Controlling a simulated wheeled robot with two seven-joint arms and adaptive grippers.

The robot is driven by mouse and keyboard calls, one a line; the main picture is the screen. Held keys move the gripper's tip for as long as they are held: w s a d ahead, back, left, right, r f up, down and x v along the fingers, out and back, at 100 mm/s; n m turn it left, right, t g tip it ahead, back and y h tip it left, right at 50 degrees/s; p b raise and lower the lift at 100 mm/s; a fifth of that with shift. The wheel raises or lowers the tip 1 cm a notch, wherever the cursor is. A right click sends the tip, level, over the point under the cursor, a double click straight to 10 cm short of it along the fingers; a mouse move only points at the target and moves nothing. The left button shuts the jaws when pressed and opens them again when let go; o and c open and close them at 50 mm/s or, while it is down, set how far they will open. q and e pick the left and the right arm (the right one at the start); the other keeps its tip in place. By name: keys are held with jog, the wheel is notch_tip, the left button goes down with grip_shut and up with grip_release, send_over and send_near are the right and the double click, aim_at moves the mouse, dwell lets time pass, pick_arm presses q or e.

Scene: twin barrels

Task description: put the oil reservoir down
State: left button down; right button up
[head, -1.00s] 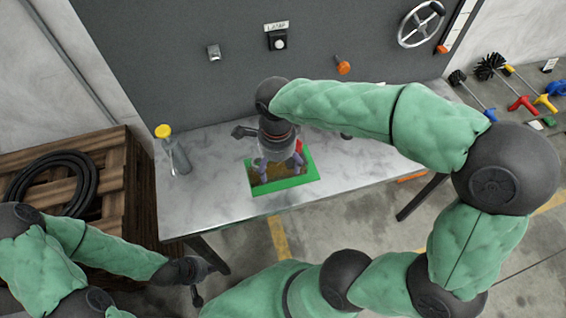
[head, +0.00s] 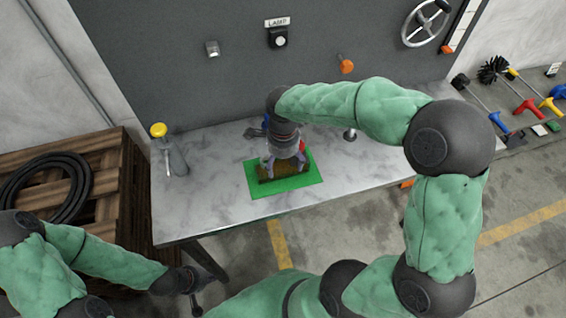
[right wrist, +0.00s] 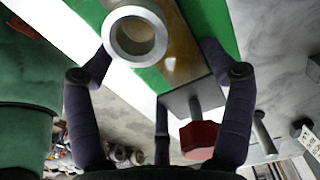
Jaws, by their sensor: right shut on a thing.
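The oil reservoir (head: 268,173) shows as a brownish body over the green mat (head: 300,184) on the bench. In the right wrist view it has a brown-yellow body (right wrist: 176,52), a metal ring end and a red knob. My right gripper (head: 285,160) is above it, shut on it, with fingers on both sides; it also shows in the right wrist view (right wrist: 162,75). The gripper hides much of the reservoir, and I cannot tell whether its underside touches the mat. My left gripper (head: 195,288) is low at the left, in front of the bench, its finger opening unclear.
The marble-topped bench (head: 215,195) has free room left of the mat. A yellow-capped bottle (head: 171,150) stands at its left end. A grey panel (head: 190,80) with a lamp button, an orange knob and a handwheel (head: 425,22) rises behind. A wooden crate with coiled hose (head: 45,185) is left.

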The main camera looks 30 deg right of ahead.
aim_at(283, 164)
jog(key=shift+f, duration=0.1)
jog(key=o, duration=1.3)
notch_tip(283, 164, up, 12)
jog(key=p, duration=0.4)
jog(key=shift+r, duration=0.2)
